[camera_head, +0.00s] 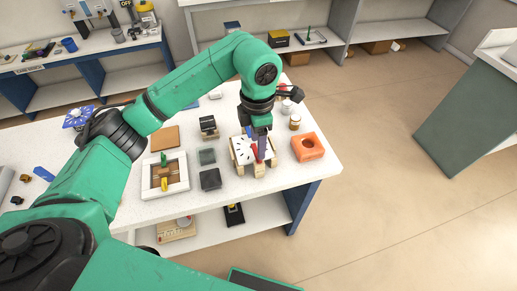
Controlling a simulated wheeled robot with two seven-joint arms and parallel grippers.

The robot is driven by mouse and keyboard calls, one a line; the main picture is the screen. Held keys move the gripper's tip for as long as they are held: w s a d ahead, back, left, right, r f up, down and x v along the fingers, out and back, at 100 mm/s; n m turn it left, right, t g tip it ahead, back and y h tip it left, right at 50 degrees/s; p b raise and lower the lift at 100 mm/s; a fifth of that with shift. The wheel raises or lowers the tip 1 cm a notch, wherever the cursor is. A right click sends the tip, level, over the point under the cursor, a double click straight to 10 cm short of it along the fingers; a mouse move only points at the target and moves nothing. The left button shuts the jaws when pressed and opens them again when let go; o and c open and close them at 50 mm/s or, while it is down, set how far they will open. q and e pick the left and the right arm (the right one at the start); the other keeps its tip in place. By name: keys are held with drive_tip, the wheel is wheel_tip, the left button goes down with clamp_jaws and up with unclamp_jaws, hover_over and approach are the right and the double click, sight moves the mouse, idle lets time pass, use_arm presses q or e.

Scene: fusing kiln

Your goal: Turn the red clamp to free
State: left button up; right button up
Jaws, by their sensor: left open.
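The red clamp (256,153) is a small red piece at the white dial board (240,156) on the table. The board has dark marks and rests on small wooden blocks. My left gripper (259,150) points down over the board, with its fingers right at the red clamp. The fingers hide part of the clamp, and I cannot tell whether they touch it. The left gripper is open. My right gripper is not in view.
An orange block with a round hole (308,147) stands right of the board. A white frame with coloured pieces (147,187), dark blocks (210,179) and a brown square (164,139) lie to the left. Small jars (295,121) stand behind. The table's front edge is close.

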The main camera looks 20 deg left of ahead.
sight(256, 151)
use_arm(q)
drive_tip(key=f, duration=0.2)
drive_tip(key=w+f+p, duration=0.1)
drive_tip(key=f, duration=0.2)
drive_tip(key=shift+f, duration=0.1)
drive_tip(key=shift+s+f, duration=0.1)
drive_tip(key=shift+f, duration=0.1)
drive_tip(key=shift+s, duration=0.15)
drive_tip(key=shift+c, duration=1.2)
clamp_jaws()
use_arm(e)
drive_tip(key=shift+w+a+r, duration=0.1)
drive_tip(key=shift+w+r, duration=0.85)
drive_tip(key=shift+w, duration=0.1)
